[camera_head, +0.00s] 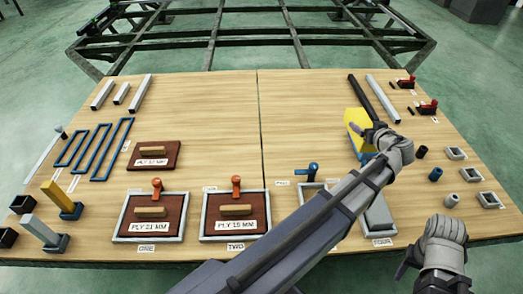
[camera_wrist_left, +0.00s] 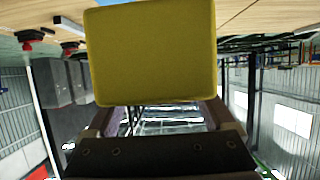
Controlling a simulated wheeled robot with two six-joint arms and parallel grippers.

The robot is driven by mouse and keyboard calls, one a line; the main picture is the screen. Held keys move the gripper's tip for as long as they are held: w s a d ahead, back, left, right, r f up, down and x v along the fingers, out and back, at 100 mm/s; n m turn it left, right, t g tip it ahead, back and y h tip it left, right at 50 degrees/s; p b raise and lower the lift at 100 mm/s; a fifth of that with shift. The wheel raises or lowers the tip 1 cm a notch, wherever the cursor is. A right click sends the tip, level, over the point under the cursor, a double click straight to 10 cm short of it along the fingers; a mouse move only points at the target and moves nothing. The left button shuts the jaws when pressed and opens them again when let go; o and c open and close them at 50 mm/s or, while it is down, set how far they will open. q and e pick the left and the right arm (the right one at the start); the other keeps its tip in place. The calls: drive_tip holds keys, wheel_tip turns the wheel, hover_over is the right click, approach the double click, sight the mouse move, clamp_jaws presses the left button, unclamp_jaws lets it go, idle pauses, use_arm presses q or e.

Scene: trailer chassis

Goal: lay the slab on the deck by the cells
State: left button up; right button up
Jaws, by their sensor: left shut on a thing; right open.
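A dark red-brown slab marked as ply (camera_head: 153,156), with a wooden handle, lies flat on the wooden deck (camera_head: 205,115), just behind the cells. Framed cell ONE (camera_head: 118,222) and cell TWO (camera_head: 204,222) each hold a similar labelled ply slab and a red-orange clamp. A third cell (camera_head: 303,196) with a blue clamp is mostly hidden by my left arm. Cell FOUR (camera_head: 381,234) holds something grey. My left gripper (camera_head: 372,133) is shut on a yellow block (camera_head: 357,119), which fills the top of the left wrist view (camera_wrist_left: 152,52). My right gripper (camera_head: 408,262) is open and empty at the deck's front right.
Small square trays (camera_head: 456,153), short cylinders (camera_head: 435,174) and red clamps (camera_head: 428,107) lie at the right. The deck's middle back is clear, with a seam down it.

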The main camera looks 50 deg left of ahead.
sight(352, 120)
use_arm(q)
drive_tip(key=a, duration=0.1)
drive_tip(key=a+f+b, duration=0.1)
drive_tip(key=a, duration=0.1)
drive_tip(key=w+a, duration=0.1)
drive_tip(key=a, duration=0.1)
drive_tip(key=shift+w+a+f, duration=0.1)
drive_tip(key=shift+a+f, duration=0.1)
drive_tip(key=shift+f, duration=0.05)
drive_tip(key=a+f+b, duration=0.4)
drive_tip(key=a+b, duration=0.1)
drive_tip(key=shift+w+f, duration=0.15)
drive_tip(key=shift+f, duration=0.05)
drive_tip(key=shift+a, duration=0.1)
drive_tip(key=shift+f, duration=0.1)
wheel_tip(352, 120, down, 6)
drive_tip(key=b, duration=0.6)
drive_tip(key=shift+f+b, duration=0.2)
drive_tip(key=shift+b, duration=0.15)
wheel_tip(352, 120, down, 3)
drive_tip(key=b, duration=0.3)
drive_tip(key=shift+f, duration=0.2)
